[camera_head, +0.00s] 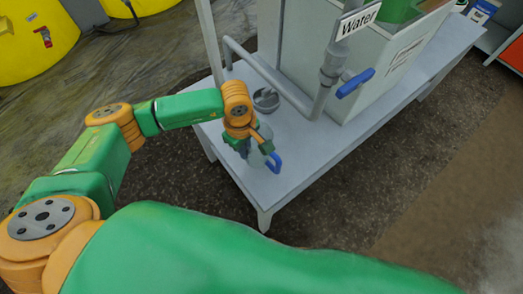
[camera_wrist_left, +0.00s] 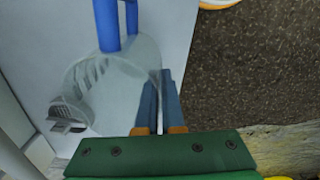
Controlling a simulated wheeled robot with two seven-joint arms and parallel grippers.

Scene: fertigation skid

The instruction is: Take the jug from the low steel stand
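The jug is clear with a blue handle (camera_head: 274,163) and is at the near end of the pale grey low stand (camera_head: 310,157). In the left wrist view the see-through jug (camera_wrist_left: 115,80) has its blue handle at the top. My left gripper (camera_head: 250,143) is down at the jug, hiding much of it in the head view. In the wrist view its two fingers (camera_wrist_left: 159,95) are close together, with the jug's right wall at the narrow gap between them. I cannot tell whether they press on it. My right gripper is out of view.
A small grey bowl-like item (camera_head: 266,99) sits behind the jug. Grey pipework (camera_head: 326,80) with a blue valve lever (camera_head: 356,83) and a Water sign (camera_head: 358,20) rises to its right, before a large pale box (camera_head: 390,70). Dark floor is clear in front of the stand.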

